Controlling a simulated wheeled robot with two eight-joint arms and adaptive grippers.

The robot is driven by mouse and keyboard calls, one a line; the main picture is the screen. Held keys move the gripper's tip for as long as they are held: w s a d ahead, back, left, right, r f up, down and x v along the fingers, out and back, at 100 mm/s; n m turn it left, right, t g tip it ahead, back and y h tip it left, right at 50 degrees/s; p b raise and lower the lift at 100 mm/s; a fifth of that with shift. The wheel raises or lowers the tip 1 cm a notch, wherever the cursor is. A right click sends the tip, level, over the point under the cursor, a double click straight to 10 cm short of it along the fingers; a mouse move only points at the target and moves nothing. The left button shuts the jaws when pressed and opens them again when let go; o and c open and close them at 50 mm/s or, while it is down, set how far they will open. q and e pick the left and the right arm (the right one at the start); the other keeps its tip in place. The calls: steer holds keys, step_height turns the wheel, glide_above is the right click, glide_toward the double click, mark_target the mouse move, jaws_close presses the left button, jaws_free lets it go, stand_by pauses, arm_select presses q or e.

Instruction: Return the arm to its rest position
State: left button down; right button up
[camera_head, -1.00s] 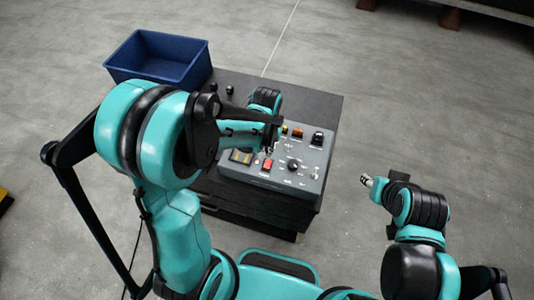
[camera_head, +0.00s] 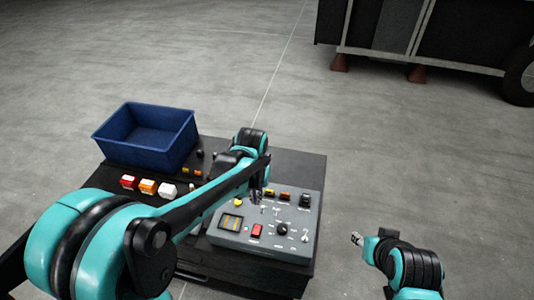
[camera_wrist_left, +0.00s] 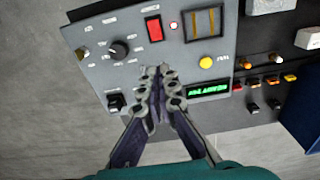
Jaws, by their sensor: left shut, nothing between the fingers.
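My left arm comes in from the left across the black table. Its gripper (camera_head: 257,197) hangs over the back part of the grey control panel (camera_head: 232,239). In the left wrist view this gripper (camera_wrist_left: 155,75) has its fingertips together and empty, in front of the panel (camera_wrist_left: 100,66). I cannot tell how far above the panel surface they are. My right gripper (camera_head: 357,239) is off to the right of the table over bare floor, and too small to tell whether it is open.
The panel carries a red rocker switch (camera_head: 257,230), a black knob (camera_head: 282,229) and a yellow button (camera_wrist_left: 206,62). A green display (camera_wrist_left: 207,90) is lit. A blue bin (camera_head: 150,137) stands at the table's back left. Red, orange and white blocks (camera_head: 148,187) lie before it.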

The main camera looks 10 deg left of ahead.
arm_select(q)
steer(key=s+a+f+t+b, duration=0.4)
steer(key=s+f+t+b, duration=0.2)
steer(key=s+b, duration=0.5)
steer(key=f+b, duration=0.1)
steer(key=b, duration=0.2)
steer(key=shift+s+t+b, duration=0.3)
steer(key=shift+s, duration=0.1)
steer(key=shift+a, duration=0.1)
stand_by(0.4)
